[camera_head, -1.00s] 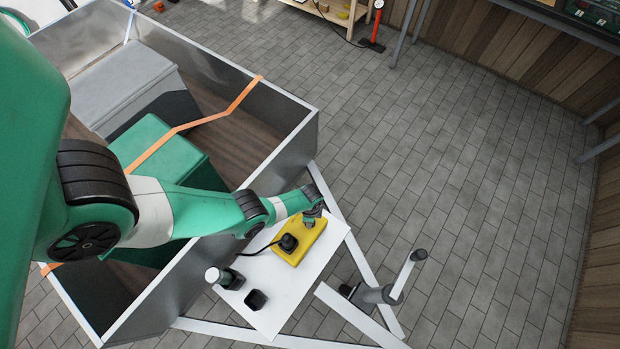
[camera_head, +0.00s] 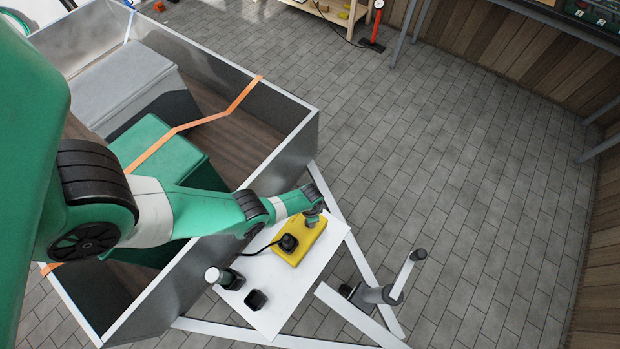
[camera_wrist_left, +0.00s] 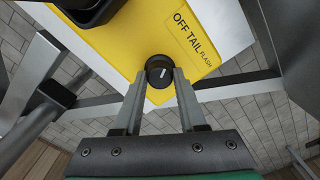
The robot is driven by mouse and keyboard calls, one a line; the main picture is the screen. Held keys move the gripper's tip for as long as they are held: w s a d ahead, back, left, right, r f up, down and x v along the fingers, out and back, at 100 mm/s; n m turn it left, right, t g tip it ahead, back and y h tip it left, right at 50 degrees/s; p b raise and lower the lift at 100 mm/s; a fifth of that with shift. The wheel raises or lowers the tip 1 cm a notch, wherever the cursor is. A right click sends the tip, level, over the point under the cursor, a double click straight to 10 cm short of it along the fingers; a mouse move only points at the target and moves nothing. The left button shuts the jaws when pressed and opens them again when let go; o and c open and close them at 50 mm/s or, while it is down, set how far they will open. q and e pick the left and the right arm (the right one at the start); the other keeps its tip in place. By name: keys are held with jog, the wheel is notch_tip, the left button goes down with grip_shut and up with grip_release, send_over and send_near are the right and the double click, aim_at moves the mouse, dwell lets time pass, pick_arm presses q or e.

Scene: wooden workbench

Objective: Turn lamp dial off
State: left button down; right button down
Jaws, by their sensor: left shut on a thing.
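The lamp dial (camera_wrist_left: 160,72) is a round black knob with a white pointer line, on a yellow box (camera_head: 300,241). The box's label, in the left wrist view, reads "OFF TAIL FLASH" (camera_wrist_left: 195,35). The pointer line is slightly tilted from upright in that view. My left gripper (camera_head: 311,216) reaches the far right end of the yellow box. In the left wrist view its two fingers (camera_wrist_left: 160,78) are shut on the dial, one on each side. In the head view the dial is hidden by the gripper. My right gripper is not in view.
The box lies on a white plate (camera_head: 270,290) at the front of a metal trailer (camera_head: 292,150). A black plug (camera_head: 288,242) with a cable sits on the box. A black cup-like piece (camera_head: 256,300) and a white-capped cylinder (camera_head: 214,276) stand nearby. A jockey-wheel post (camera_head: 405,272) rises at right.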

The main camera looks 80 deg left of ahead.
pick_arm(q)
jog(key=shift+n, duration=1.2)
jog(key=shift+c, duration=2.3)
grip_release()
notch_tip(320, 180, up, 12)
jog(key=p, duration=1.1)
jog(key=shift+f+p, duration=0.2)
jog(key=shift+p, duration=0.15)
